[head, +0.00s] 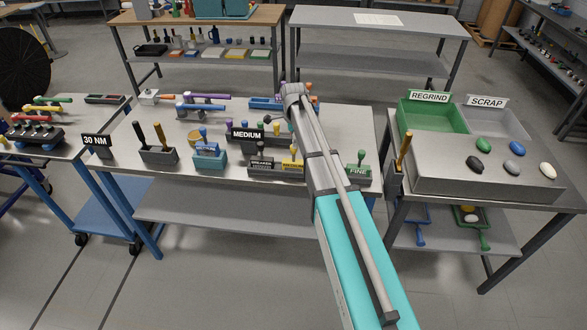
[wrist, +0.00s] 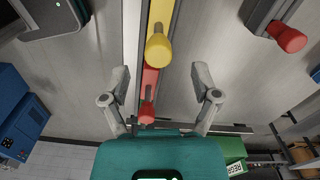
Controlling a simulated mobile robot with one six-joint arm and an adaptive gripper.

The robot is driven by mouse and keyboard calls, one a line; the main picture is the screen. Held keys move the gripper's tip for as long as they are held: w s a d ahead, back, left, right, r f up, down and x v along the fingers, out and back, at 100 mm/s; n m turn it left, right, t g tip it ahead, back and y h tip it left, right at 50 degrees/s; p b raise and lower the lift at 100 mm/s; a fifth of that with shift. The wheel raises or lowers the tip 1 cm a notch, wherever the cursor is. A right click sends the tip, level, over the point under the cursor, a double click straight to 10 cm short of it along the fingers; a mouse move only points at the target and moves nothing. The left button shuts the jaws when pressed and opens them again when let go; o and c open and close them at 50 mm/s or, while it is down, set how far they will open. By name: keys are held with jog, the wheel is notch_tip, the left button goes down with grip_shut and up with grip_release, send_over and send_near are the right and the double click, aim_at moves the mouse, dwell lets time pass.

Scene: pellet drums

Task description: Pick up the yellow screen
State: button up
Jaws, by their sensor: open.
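In the wrist view, a yellow bar-like piece with a rounded yellow knob (wrist: 158,48) runs down from the top edge; I take it for the yellow screen. Its far end is out of frame. My gripper (wrist: 160,74) is open and empty, one finger on each side. The yellow knob lies just beyond the fingertips in the picture, between their lines, and no contact shows. A red piece with a red knob (wrist: 147,112) shows between the fingers, lower in the picture. In the head view my arm reaches over the bench, and the yellow piece cannot be clearly made out there.
Another red-knobbed piece (wrist: 289,38) is at the wrist view's upper right. On the head view's bench (head: 115,167) stand the MEDIUM sign (head: 247,134), a blue holder (head: 210,159) and other knobbed tools. A green REGRIND bin (head: 433,116) and grey SCRAP bin (head: 497,123) are at right.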

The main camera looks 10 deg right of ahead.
aim_at(294, 150)
jog(key=shift+f, duration=0.15)
dwell(0.3)
jog(key=shift+s+f+b, duration=0.1)
jog(key=shift+f+b, duration=2.45)
jog(key=shift+b, duration=0.1)
jog(key=shift+c, duration=0.3)
grip_shut()
